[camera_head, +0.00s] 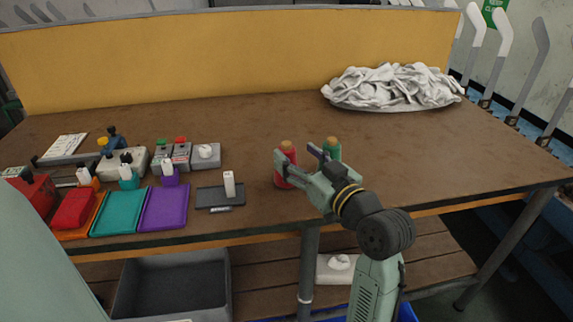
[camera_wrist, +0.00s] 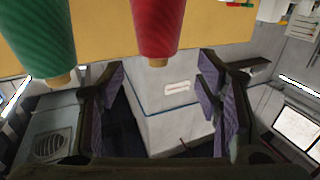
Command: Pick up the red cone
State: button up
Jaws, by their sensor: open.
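The red cone (camera_head: 290,147) stands upright on the brown table, partly hidden behind one finger of my gripper (camera_head: 299,160) in the head view. In the wrist view the red cone (camera_wrist: 157,28) hangs in at the top middle, with its tan tip showing, between the lines of the two fingers but above their tips in the picture. My gripper (camera_wrist: 163,82) is open, with nothing between its pads. The green cone (camera_head: 333,150) stands just right of the red one. It shows at the upper left of the wrist view (camera_wrist: 38,35).
The table (camera_head: 420,160) is clear to the right of the cones. A grey tray (camera_head: 345,102) of white cloth lies at the back right. A dark plate (camera_head: 220,197) with a white block, purple mat (camera_head: 163,208), teal mat (camera_head: 117,212) and small bottles are at left.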

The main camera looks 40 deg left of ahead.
aim_at(289, 148)
jog(key=p+x, duration=0.1)
jog(key=x, duration=0.4)
jog(key=shift+w+p, duration=0.15)
jog(key=shift+p, duration=0.25)
jog(key=shift+c, duration=0.3)
jog(key=shift+f, duration=0.1)
grip_shut()
